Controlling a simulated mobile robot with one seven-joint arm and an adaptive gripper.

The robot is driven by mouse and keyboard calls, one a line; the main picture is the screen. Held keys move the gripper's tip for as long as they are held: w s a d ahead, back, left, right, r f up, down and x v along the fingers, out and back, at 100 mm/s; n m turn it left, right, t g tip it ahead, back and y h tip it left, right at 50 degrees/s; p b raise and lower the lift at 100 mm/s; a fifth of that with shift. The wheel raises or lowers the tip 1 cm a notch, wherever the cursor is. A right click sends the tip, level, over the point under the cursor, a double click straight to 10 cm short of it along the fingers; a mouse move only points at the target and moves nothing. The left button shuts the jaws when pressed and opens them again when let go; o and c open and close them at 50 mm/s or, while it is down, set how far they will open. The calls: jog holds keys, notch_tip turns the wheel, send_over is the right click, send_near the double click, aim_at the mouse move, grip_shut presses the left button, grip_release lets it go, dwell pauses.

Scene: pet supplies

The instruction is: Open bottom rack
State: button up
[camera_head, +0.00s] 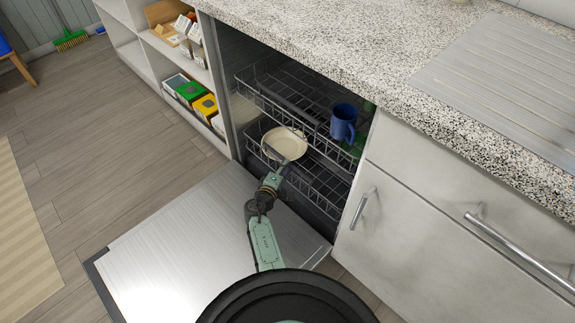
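The dishwasher stands open under the counter, its door (165,250) folded down flat. The bottom rack (325,186) is a dark wire basket inside the dishwasher. A cream plate or bowl (287,143) sits at the bottom rack's left front. The top rack (290,92) is above it and holds a blue mug (343,122). My gripper (275,170) is at the front of the bottom rack, just below the plate. Its fingers are small and partly lost against the dark rack, so I cannot tell whether they touch the rack or are closed.
A granite counter (400,50) overhangs the dishwasher. White cabinets with a metal handle (515,250) stand to the right. An open shelf (160,60) with boxes is on the left. The wooden floor (75,150) left of the door is clear.

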jog(key=shift+b+x, duration=0.5)
jog(key=shift+x, duration=1.25)
jog(key=shift+c, duration=0.5)
grip_shut()
